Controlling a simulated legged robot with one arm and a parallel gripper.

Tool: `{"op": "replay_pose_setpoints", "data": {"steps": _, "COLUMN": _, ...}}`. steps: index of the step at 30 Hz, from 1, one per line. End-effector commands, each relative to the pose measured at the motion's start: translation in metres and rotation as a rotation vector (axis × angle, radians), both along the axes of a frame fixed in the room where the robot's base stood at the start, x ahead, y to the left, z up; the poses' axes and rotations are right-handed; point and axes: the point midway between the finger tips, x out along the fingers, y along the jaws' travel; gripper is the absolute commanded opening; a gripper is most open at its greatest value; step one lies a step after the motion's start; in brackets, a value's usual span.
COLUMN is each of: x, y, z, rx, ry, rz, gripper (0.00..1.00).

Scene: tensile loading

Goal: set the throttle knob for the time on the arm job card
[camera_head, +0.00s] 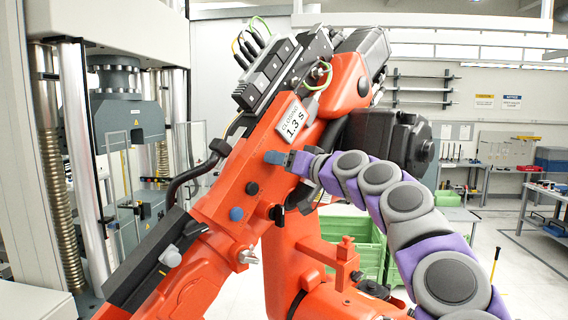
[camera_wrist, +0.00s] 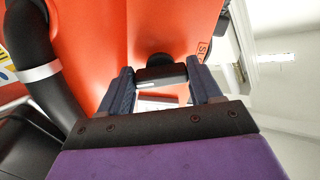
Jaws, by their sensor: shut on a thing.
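The job card (camera_head: 295,121) is a white label on the orange arm, reading "CLOSING 1.3 s". My gripper (camera_head: 275,158) reaches the orange arm's side just below and left of the card. In the wrist view, my gripper's two dark blue fingers (camera_wrist: 163,88) stand either side of a black knob (camera_wrist: 160,72) on the orange surface and are shut on it. I take this to be the throttle knob. In the head view the fingers hide the knob. No scale or pointer marks on it can be read.
Other fittings sit on the orange arm (camera_head: 218,200): a black knob (camera_head: 252,188), a blue knob (camera_head: 236,214) and a dark hose (camera_head: 190,180). In the wrist view a black hose (camera_wrist: 45,65) runs at left. A testing machine (camera_head: 125,120) stands at left; green crates (camera_head: 370,255) stand behind.

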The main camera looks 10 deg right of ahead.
Motion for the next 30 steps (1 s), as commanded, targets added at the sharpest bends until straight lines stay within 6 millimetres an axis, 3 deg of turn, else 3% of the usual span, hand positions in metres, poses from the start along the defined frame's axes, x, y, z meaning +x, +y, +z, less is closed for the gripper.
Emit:
{"op": "replay_pose_setpoints", "data": {"steps": 14, "x": 0.0006, "y": -0.0001, "z": -0.0011, "rx": 0.038, "ry": 0.026, "rz": 0.0, "gripper": 0.33}}
{"op": "replay_pose_setpoints", "data": {"steps": 15, "x": 0.0007, "y": -0.0001, "z": -0.0012, "rx": 0.038, "ry": 0.026, "rz": 0.0, "gripper": 0.67}}
{"op": "replay_pose_setpoints", "data": {"steps": 22, "x": 0.0, "y": 0.0, "z": -0.0009, "rx": 0.038, "ry": 0.026, "rz": 0.0, "gripper": 0.89}}
{"op": "replay_pose_setpoints", "data": {"steps": 30, "x": -0.0009, "y": -0.0005, "z": -0.0006, "rx": 0.038, "ry": 0.026, "rz": -0.001, "gripper": 0.89}}
